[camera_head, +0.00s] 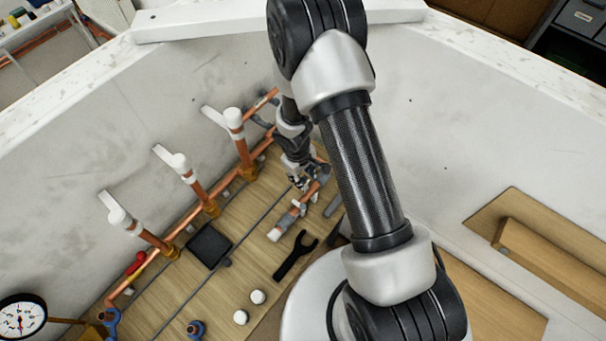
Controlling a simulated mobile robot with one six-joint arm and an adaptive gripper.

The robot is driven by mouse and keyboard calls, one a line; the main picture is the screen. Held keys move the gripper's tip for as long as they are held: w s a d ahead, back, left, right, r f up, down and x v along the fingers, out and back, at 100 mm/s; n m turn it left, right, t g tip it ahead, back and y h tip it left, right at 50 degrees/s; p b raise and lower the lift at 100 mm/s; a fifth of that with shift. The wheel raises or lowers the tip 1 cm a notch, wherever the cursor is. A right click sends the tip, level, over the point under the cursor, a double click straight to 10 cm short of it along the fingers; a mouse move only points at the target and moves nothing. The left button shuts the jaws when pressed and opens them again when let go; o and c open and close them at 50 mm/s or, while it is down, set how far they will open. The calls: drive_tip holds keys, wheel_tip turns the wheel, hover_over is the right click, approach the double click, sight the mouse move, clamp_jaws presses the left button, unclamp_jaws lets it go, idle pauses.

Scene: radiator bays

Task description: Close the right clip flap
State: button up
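My gripper (304,184) points down at the right end of the wooden board, beside a short copper pipe piece (318,184). It is small and partly hidden in shadow; I cannot tell whether it touches or holds the pipe. Along the back wall stand three upright copper stubs with white tops, each with a flat white strip angled up and away: right strip (214,117), middle strip (163,155) and left strip (111,205). I cannot tell for certain whether these strips are the clip flaps. The right strip stands left of my gripper, apart from it.
A copper pipe (190,218) runs along the board's back. A black pad (209,246), black forked tool (296,256), white caps (240,317), blue fittings (195,329) and a pressure gauge (20,318) lie around. White walls enclose the back and right sides.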

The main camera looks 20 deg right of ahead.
clamp_jaws()
